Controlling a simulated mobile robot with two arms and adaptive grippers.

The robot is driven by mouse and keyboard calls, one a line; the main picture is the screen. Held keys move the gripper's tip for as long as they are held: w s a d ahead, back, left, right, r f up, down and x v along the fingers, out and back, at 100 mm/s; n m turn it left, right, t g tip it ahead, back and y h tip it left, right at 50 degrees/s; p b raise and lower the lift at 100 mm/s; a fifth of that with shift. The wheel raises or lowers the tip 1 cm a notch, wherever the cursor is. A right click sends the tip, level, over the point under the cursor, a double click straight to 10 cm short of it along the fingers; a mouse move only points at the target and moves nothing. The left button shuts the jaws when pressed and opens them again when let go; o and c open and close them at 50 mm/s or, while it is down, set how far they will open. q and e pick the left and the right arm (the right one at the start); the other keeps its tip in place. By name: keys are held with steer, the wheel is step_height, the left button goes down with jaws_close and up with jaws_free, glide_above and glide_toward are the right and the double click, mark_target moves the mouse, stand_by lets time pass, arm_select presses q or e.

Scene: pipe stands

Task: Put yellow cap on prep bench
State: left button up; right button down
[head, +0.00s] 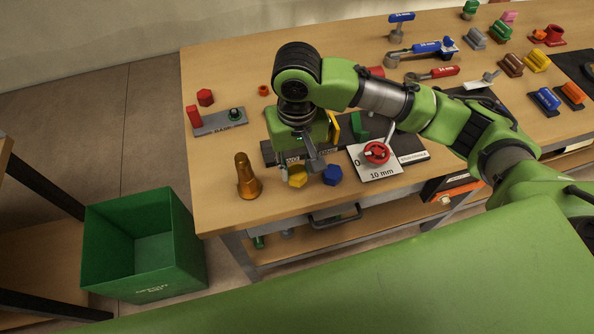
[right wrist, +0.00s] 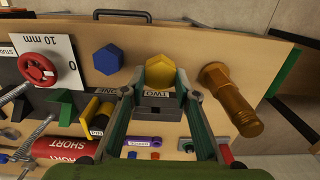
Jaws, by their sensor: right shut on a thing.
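The yellow hexagonal cap (head: 297,179) is near the front edge of the wooden bench (head: 222,205), left of the blue cap. My right gripper (head: 312,163) points down at it and is shut on it. In the right wrist view the yellow cap (right wrist: 160,70) shows between the fingertips (right wrist: 160,90). I cannot tell whether the cap still touches the bench top. My left gripper is out of view. No label shows which surface is the prep bench.
A blue cap (head: 332,174) lies just right of the yellow one. An orange-brown bolt-like part (head: 246,178) stands to the left. A red handwheel (head: 376,152) is to the right. A green bin (head: 190,252) stands on the floor; another wooden surface (head: 35,250) is at far left.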

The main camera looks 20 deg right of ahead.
mark_target(297, 169)
steer(key=shift+w+d+f+p, duration=0.1)
steer(key=shift+w+f+p, duration=0.1)
steer(key=shift+f, duration=0.75)
steer(key=shift+w+d+f+p, duration=0.1)
steer(key=shift+f+p, duration=0.1)
steer(key=shift+f, duration=0.7)
steer(key=shift+a+f, duration=0.1)
steer(key=shift+f, duration=0.05)
steer(key=c, duration=1.6)
jaws_free()
step_height(297, 169, up, 12)
steer(key=shift+r+b, duration=0.2)
steer(key=shift+b, duration=0.3)
